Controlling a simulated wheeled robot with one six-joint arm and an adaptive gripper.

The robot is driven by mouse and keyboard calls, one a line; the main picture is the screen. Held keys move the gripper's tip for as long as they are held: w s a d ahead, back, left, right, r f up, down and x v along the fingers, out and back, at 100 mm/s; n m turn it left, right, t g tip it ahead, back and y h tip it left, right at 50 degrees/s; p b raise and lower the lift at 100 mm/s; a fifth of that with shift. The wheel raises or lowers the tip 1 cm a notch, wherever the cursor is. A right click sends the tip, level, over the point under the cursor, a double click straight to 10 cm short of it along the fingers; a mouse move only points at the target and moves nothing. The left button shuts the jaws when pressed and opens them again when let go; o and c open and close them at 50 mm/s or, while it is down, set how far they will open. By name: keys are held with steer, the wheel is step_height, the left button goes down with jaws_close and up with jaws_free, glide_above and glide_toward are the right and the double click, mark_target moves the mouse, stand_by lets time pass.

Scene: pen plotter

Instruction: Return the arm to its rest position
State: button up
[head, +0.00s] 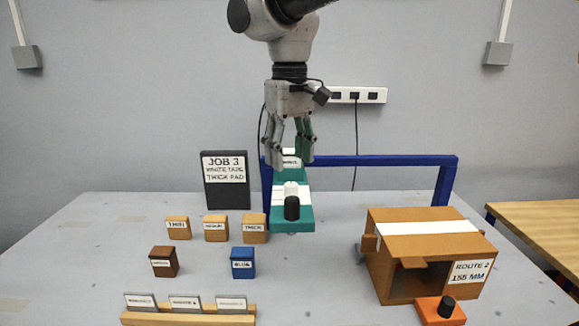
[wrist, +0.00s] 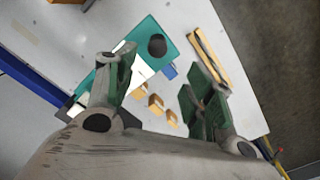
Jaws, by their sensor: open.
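My gripper (head: 291,157) hangs pointing down over the back of the table. Its fingers are spread apart with nothing gripped between them; the wrist view also shows the gripper (wrist: 160,80) open. In the head view the fingers overlap the rear of a teal carriage (head: 304,217). The carriage has a white piece and a black knob (head: 292,208) at its front, and it also shows in the wrist view (wrist: 176,50). Whether the fingers touch it I cannot tell. My fingers hide part of its rear label.
A blue gantry bar (head: 380,160) spans behind the carriage. A sign (head: 225,182) reads "JOB 3, WHITE TAPE, THICK PAD". Several small labelled blocks (head: 216,229) and a wooden rack (head: 188,318) stand left. A cardboard box (head: 385,270) and an orange base with black knob (head: 440,312) stand right.

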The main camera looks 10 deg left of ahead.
mark_target(296, 201)
steer(key=shift+n, duration=0.5)
steer(key=f, duration=0.1)
steer(key=d+f, duration=0.1)
steer(key=f, duration=0.1)
steer(key=shift+s+d+f, duration=0.25)
steer(key=shift+s+f, duration=0.1)
steer(key=shift+s, duration=0.05)
steer(key=s+d+m+t, duration=0.1)
steer(key=d+m, duration=0.2)
steer(key=d, duration=1.9)
steer(key=s+d+m+t, duration=0.1)
steer(key=s+d+m, duration=0.2)
steer(key=s+d, duration=0.3)
steer(key=s+d+m+t, duration=0.2)
steer(key=s+d+m, duration=0.2)
steer(key=d, duration=1.3)
steer(key=shift+s+f, duration=0.4)
steer(key=shift+s, duration=0.55)
steer(key=shift+d, duration=0.1)
